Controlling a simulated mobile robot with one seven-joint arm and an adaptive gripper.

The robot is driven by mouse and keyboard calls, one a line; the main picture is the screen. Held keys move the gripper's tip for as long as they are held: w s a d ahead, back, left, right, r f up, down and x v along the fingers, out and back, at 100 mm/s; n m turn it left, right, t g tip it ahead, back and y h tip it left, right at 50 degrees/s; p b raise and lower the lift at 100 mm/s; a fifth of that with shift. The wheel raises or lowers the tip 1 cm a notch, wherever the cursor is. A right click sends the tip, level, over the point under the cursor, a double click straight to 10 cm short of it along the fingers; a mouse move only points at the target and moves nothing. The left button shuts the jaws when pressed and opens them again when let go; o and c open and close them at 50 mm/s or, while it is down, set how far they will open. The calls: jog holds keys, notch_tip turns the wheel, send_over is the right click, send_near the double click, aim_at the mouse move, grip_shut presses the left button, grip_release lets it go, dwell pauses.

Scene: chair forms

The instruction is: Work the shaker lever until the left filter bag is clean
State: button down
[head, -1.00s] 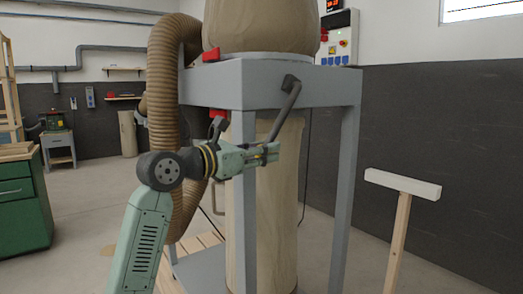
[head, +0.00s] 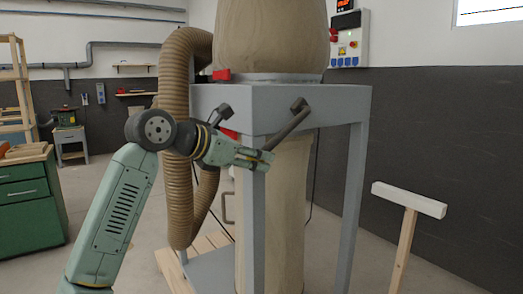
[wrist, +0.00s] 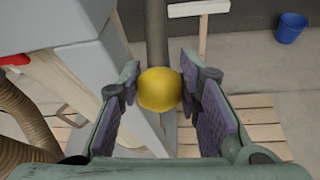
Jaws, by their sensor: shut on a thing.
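The shaker lever (head: 286,126) is a dark bar running from a pivot on the grey frame (head: 315,107) down and left to my gripper (head: 268,157). In the wrist view, its yellow knob (wrist: 159,89) sits between the jaws of my gripper (wrist: 180,88), which is shut on it. The dark shaft (wrist: 157,35) extends beyond the knob. A beige filter bag (head: 270,40) bulges above the frame, its top cut off. A long beige lower bag (head: 285,210) hangs beneath, partly behind a leg. I cannot tell how clean the upper bag is.
A ribbed brown hose (head: 175,90) runs down the frame's left side. A white-topped wooden stand (head: 408,199) is at right. A green cabinet (head: 30,205) is at left. A blue bucket (wrist: 290,28) stands on the floor, which is open at right.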

jog(key=shift+w+a+r, duration=0.1)
jog(key=shift+a+r, duration=0.1)
jog(key=shift+r, duration=0.05)
